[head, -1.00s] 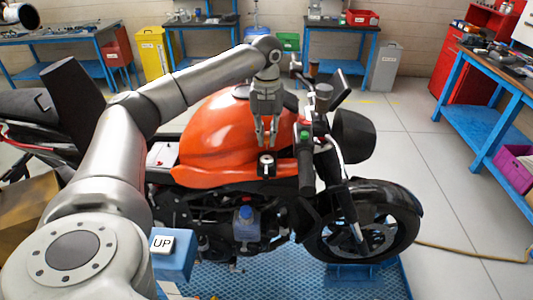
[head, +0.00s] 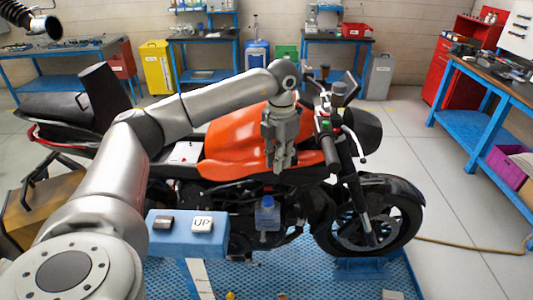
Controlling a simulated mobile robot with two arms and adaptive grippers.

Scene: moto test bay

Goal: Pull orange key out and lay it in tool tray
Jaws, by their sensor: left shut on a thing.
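My left gripper (head: 281,168) points down at the right end of the orange tank of the motorcycle (head: 235,140), just left of the handlebar. Its fingers are closed together at the place of the ignition lock. The orange key is too small and too covered by the fingers to make out, and the lock is hidden behind them. I cannot tell whether the key is still in the lock. I cannot make out a tool tray. My right gripper is not in view.
A blue stand (head: 165,238) with a dark block and an "UP" block (head: 202,223) is at front left. The handlebar and mirrors rise close right of the gripper. Workbenches line the back; a blue bench (head: 500,90) is at right. The floor right of the front wheel is mostly clear.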

